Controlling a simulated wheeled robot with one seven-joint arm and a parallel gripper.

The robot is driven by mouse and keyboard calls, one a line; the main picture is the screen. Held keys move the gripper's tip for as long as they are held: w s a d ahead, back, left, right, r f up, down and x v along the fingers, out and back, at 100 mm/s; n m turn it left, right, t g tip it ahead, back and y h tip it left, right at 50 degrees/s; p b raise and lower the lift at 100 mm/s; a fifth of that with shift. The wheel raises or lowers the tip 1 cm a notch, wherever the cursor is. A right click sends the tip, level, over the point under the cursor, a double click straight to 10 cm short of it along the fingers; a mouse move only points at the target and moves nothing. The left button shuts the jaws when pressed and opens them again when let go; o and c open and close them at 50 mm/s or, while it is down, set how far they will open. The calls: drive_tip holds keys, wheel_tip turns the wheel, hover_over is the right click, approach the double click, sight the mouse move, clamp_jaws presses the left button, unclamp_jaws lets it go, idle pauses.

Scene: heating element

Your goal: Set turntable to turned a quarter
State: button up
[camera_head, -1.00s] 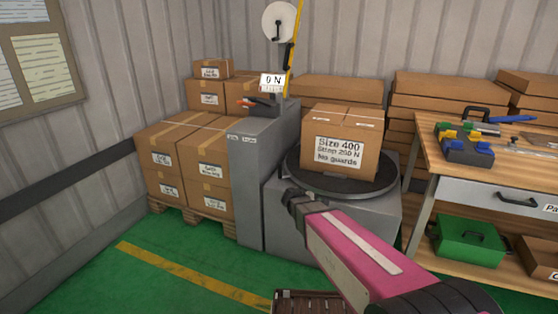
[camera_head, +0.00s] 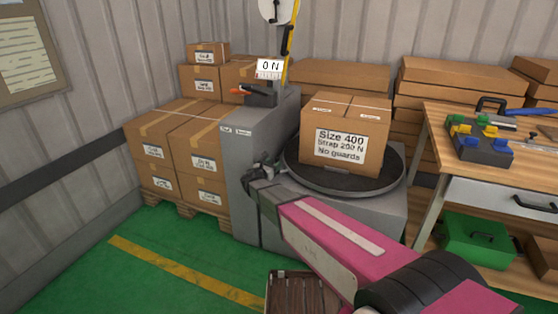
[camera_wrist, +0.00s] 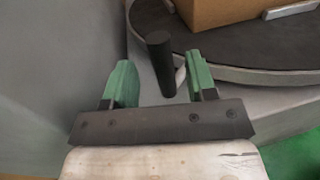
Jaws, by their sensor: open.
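The turntable (camera_head: 310,178) is a round dark disc with a grey rim on a grey block-shaped base. A cardboard box (camera_head: 345,140) labelled "Size 400, Strap 200 N, No guards" stands on it. In the wrist view the turntable (camera_wrist: 265,75) fills the upper right. A black cylindrical handle (camera_wrist: 161,62) stands out beside its rim on a light bracket. My gripper (camera_wrist: 160,88) is open, its green fingers on either side of the handle; I cannot tell if they touch it. In the head view my gripper (camera_head: 258,174) is at the turntable's left front edge.
A grey column (camera_head: 253,165) with a "0 N" display (camera_head: 269,66) stands left of the turntable. Stacked boxes (camera_head: 180,150) on a pallet are farther left. A workbench (camera_head: 490,160) with a green toolbox (camera_head: 478,242) below is on the right.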

drive_tip(key=x, duration=0.5)
drive_tip(key=shift+w+d, duration=0.2)
drive_tip(key=shift+w, duration=0.05)
clamp_jaws()
